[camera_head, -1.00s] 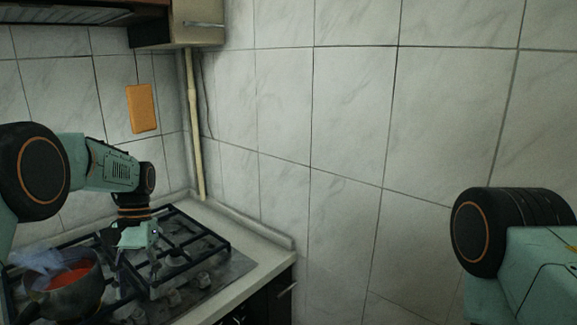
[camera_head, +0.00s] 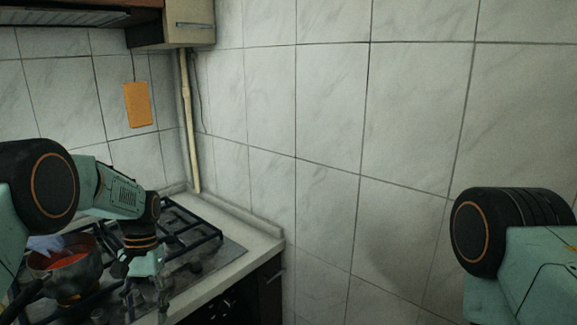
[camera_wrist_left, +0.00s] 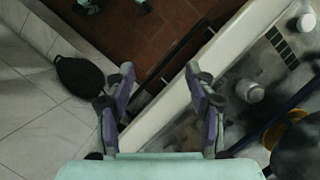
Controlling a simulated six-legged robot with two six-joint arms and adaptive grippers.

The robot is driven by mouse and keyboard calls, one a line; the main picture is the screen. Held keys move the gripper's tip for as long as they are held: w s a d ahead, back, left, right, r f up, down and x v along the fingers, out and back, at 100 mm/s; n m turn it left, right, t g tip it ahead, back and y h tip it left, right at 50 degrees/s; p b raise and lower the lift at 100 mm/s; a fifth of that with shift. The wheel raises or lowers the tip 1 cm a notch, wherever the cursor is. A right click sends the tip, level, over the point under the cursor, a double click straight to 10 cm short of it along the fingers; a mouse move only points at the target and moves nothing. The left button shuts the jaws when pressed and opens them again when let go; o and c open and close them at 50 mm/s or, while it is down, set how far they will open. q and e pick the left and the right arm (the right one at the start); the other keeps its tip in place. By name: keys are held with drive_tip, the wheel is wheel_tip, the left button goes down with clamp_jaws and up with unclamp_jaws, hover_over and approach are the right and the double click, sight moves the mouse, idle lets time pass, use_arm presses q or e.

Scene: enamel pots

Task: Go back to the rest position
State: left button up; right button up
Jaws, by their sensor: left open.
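My left gripper (camera_head: 147,290) hangs pointing down over the front part of the stove in the head view. It is open, with nothing between its fingers. In the left wrist view, its two fingers (camera_wrist_left: 148,88) are spread apart over the front edge of the counter. My right arm comes in at the right edge of the head view, but its gripper is out of the picture.
A metal pot (camera_head: 68,281) with red contents stands on the gas stove (camera_head: 213,255), left of the left gripper. The counter (camera_head: 262,242) ends beside the tiled wall (camera_head: 330,120). An orange board (camera_head: 138,105) hangs at the back. Free air lies before the wall.

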use_arm(q)
drive_tip(key=s+d+f+t+b, duration=0.1)
drive_tip(key=s+d+f+b, duration=0.1)
drive_tip(key=s+f, duration=0.7)
drive_tip(key=s+d+f+t+b, duration=0.1)
drive_tip(key=s+d+f+b, duration=0.35)
drive_tip(key=f, duration=0.95)
drive_tip(key=s+f+t+b, duration=0.2)
drive_tip(key=s+f, duration=0.1)
drive_tip(key=s, duration=1.8)
drive_tip(key=shift+s+b, duration=0.4)
drive_tip(key=shift+d, duration=0.1)
